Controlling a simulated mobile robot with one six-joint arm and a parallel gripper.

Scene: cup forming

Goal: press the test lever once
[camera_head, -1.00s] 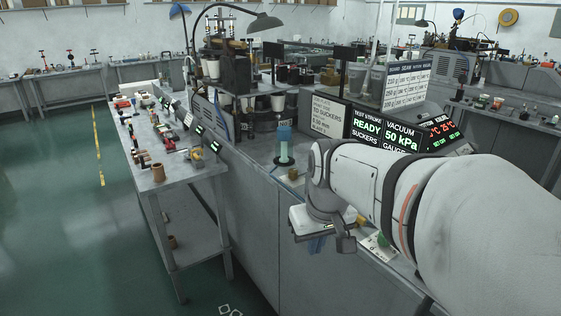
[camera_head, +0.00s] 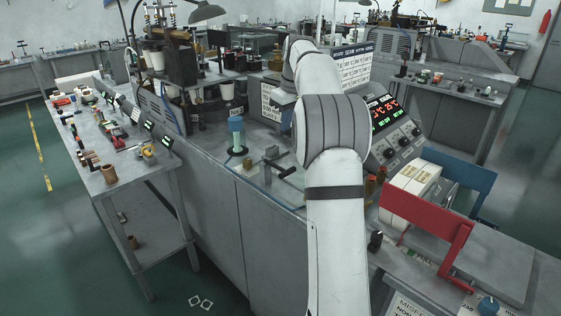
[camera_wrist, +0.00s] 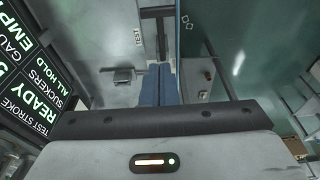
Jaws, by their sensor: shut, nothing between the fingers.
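The test lever is a dark T-shaped bar (camera_wrist: 162,35) in the wrist view, beside a white label reading TEST (camera_wrist: 137,37). In the head view a dark bar (camera_head: 287,171) on the counter, left of my arm, looks like the same lever. My gripper (camera_wrist: 160,66) is shut and empty, its two blue fingers together. The fingertips overlap the lower end of the lever bar in the wrist view; I cannot tell whether they touch it.
A green-blue cylinder (camera_head: 236,134) stands on the counter left of the lever. A status display (camera_wrist: 35,100) reads TEST STROKE READY. A red bracket (camera_head: 430,222) and white boxes (camera_head: 410,185) stand right of my arm. Floor (camera_head: 60,250) is open at left.

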